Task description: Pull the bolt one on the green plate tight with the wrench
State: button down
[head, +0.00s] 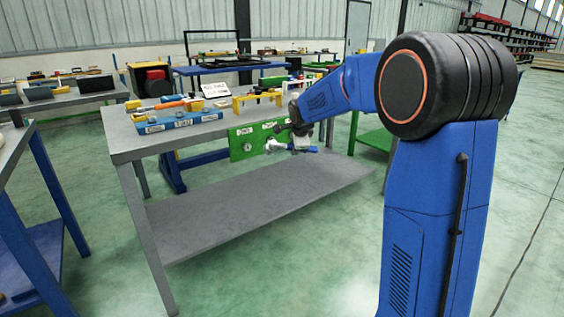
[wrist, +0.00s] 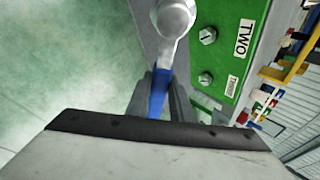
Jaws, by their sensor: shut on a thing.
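The green plate (head: 240,154) hangs upright at the front edge of the grey workbench. On its left part, a bolt (head: 247,147) sits under a white label too small to read surely. My gripper (head: 301,143) is in front of the plate's right side, shut on the wrench's blue handle (wrist: 158,98). The wrench's silver head (head: 273,146) points left, to the right of that bolt; contact with any bolt cannot be told. In the wrist view the plate (wrist: 226,58) shows a bolt (wrist: 208,36) by the label TWO and another bolt (wrist: 205,79) by a smaller label.
The grey workbench (head: 125,140) carries a blue block holder (head: 180,123), a yellow stand (head: 257,97) and a white sign (head: 215,89). Its lower shelf (head: 240,205) is empty. Another bench stands at the left edge. The green floor in front is clear.

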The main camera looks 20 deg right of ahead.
aim_at(288, 150)
jog(key=shift+w+a+f+m+t+y, duration=0.3)
jog(key=shift+w+a+f+t+y, duration=0.2)
jog(key=shift+w+a+f+t, duration=0.9)
jog(key=shift+d, duration=0.1)
jog(key=shift+f, duration=0.15)
jog(key=shift+s+a+f+m+t, duration=0.2)
jog(key=shift+a+f+m+t, duration=0.2)
jog(key=shift+t, duration=0.5)
jog(key=shift+s+a+f+m+t, duration=0.25)
jog(key=shift+a+f+m+t, duration=0.15)
jog(key=shift+t, duration=0.5)
jog(key=shift+s+a+f+m+t, duration=0.25)
jog(key=shift+f+m+t, duration=0.2)
jog(key=shift+t, duration=0.45)
jog(key=shift+f, duration=0.1)
jog(key=w+a, duration=0.2)
jog(key=w, duration=0.4)
